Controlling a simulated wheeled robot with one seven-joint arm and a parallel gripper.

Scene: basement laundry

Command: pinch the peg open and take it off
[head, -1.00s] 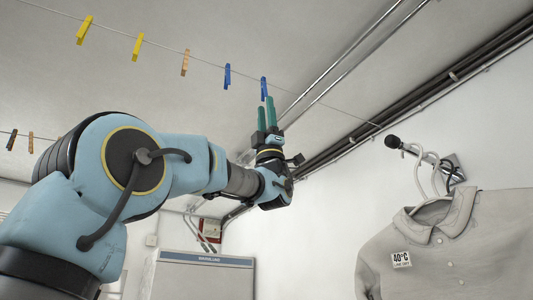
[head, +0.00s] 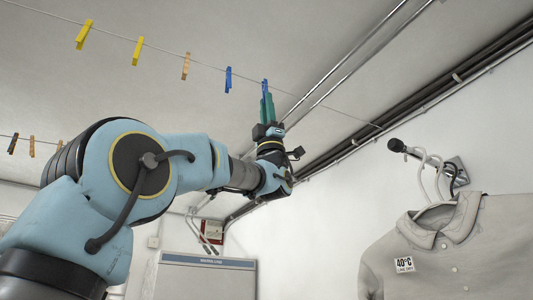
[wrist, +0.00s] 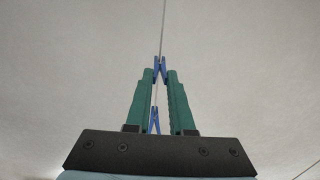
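The peg between my fingers is blue and hangs on the line; it shows in the head view (head: 265,86) and in the wrist view (wrist: 160,67). My gripper (head: 267,106) is raised under it, pointing up. In the wrist view, the two green fingertips of my gripper (wrist: 160,73) stand apart on either side of the peg's spread handles. Any gap between fingertips and handles is too small to judge. The thin line (wrist: 163,25) runs up from the peg in the wrist view.
Another blue peg (head: 228,79) hangs to the left; the wrist view also shows a blue peg (wrist: 154,121). A wooden peg (head: 186,66) and yellow pegs (head: 137,50) hang farther left. A grey shirt (head: 440,245) hangs at right. Pipes (head: 345,68) cross the ceiling.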

